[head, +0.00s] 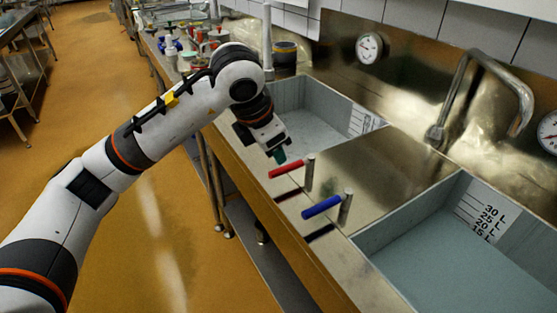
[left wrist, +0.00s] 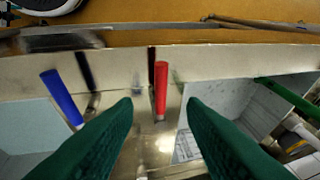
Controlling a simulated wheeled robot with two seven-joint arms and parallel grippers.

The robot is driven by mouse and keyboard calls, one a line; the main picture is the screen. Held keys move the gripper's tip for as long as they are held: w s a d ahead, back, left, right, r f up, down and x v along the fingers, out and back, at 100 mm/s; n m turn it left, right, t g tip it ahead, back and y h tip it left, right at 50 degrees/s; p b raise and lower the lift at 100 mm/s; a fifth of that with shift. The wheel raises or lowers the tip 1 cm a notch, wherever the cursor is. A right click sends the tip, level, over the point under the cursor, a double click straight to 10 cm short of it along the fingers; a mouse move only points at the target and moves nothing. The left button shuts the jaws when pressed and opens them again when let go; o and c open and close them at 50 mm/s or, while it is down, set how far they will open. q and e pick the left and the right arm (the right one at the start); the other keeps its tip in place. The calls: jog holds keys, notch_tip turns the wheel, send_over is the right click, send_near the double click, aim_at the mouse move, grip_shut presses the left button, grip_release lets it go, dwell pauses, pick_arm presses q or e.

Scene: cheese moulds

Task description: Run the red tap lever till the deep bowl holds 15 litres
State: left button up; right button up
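The red tap lever (head: 286,169) sticks out from a short metal post on the steel counter's front edge. My left gripper (head: 279,155) is just behind and above it in the head view. In the left wrist view the green fingers (left wrist: 158,105) are spread, with the red lever (left wrist: 160,88) showing between and beyond them; contact cannot be told. The right basin (head: 403,232) has a litre scale (head: 484,216) reading 15 to 30 L; its flat grey-blue surface lies near the 15 L mark. The left basin (head: 289,93) also has a scale, too small to read. Which is the deep bowl is unclear.
A blue lever (head: 322,207) stands close to the red one, nearer the right basin. A curved spout (head: 465,90) rises behind the counter. Round dials (head: 369,48) are on the back panel. Pots and small items (head: 190,50) crowd the far counter.

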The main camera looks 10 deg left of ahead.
pick_arm(q)
jog(key=shift+v, duration=2.2)
pick_arm(e)
jog(key=shift+a+f, duration=0.1)
jog(key=shift+f, duration=0.1)
pick_arm(q)
jog(key=shift+d+f, duration=0.1)
dwell(1.0)
